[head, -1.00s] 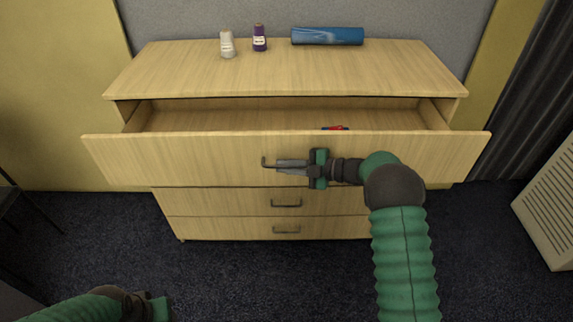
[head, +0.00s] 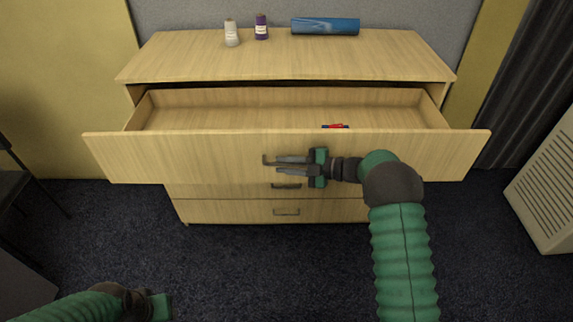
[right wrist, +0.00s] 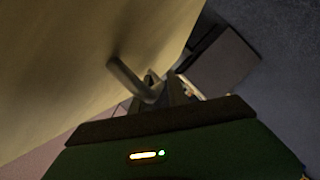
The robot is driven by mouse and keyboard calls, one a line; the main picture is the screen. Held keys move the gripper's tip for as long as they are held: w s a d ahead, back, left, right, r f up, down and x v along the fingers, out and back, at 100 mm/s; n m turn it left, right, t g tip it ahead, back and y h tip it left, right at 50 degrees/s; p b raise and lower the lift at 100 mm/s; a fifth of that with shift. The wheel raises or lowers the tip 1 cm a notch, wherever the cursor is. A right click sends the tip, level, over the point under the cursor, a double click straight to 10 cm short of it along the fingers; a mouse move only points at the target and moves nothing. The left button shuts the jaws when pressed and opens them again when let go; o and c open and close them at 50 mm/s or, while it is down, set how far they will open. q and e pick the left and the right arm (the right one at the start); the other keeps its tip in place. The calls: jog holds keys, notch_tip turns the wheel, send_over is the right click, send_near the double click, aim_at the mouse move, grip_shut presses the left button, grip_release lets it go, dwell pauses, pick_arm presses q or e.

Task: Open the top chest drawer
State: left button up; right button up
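The wooden chest (head: 285,62) stands against the wall, and its top drawer (head: 200,158) is pulled far out, with the interior showing. A small red and dark object (head: 335,126) lies inside, partly hidden by the drawer front. My right gripper (head: 278,164) is at the drawer front's handle (head: 265,160), its two fingers spread apart around or beside the bar. The handle also shows in the right wrist view (right wrist: 128,78), close to the fingers; contact is unclear there. My left gripper (head: 158,306) is low at the left, away from the chest, its fingers not clearly visible.
A white bottle (head: 231,34), a purple bottle (head: 261,27) and a blue cylinder (head: 325,26) are on the chest top. Lower drawers are shut. A dark chair (head: 18,180) stands left, a pale slatted unit (head: 545,190) right. The carpet in front is clear.

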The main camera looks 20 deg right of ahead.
jog(key=shift+o, duration=1)
jog(key=v, duration=1.6)
jog(key=shift+d, duration=0.4)
jog(key=shift+s+r, duration=0.1)
